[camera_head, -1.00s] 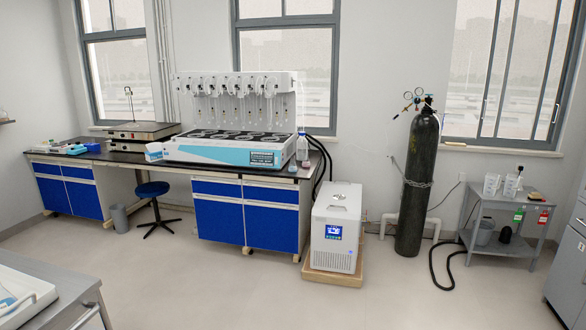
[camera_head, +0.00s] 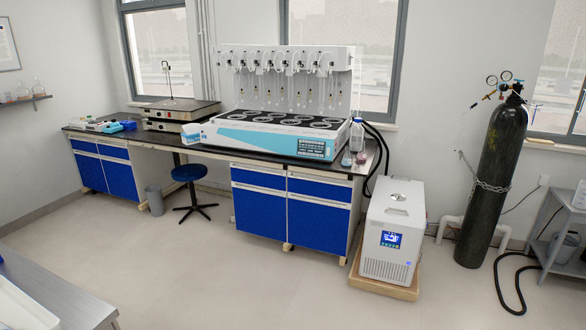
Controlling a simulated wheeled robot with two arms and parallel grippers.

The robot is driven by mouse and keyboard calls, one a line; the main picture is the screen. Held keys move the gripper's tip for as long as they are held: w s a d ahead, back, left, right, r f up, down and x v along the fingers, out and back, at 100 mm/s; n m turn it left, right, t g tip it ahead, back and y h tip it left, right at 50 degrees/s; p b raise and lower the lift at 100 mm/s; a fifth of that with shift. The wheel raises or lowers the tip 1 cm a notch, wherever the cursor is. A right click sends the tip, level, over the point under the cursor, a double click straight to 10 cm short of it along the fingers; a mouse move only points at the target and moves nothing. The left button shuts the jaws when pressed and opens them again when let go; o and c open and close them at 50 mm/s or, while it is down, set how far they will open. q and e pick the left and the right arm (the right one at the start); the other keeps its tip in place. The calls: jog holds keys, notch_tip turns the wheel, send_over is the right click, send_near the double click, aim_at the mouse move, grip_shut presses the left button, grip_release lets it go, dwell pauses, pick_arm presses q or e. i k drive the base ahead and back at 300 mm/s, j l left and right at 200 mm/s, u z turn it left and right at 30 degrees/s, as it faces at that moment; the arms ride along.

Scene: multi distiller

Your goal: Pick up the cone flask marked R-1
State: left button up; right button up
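Two small cone-shaped flasks stand at the right end of the black bench top (camera_head: 345,168). One looks clear or grey (camera_head: 347,159) and the other has a pinkish tint (camera_head: 361,159). A taller clear bottle (camera_head: 357,136) stands just behind them. They are too small for me to read any R-1 mark. Neither of my grippers is in view.
The multi distiller (camera_head: 280,135) fills the bench left of the flasks. A white chiller (camera_head: 393,235) on a wooden base and a dark gas cylinder (camera_head: 490,185) stand to the right. The floor in front is clear.

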aim_at(347, 160)
jog(key=i+u, duration=0.15)
jog(key=i, duration=2.2)
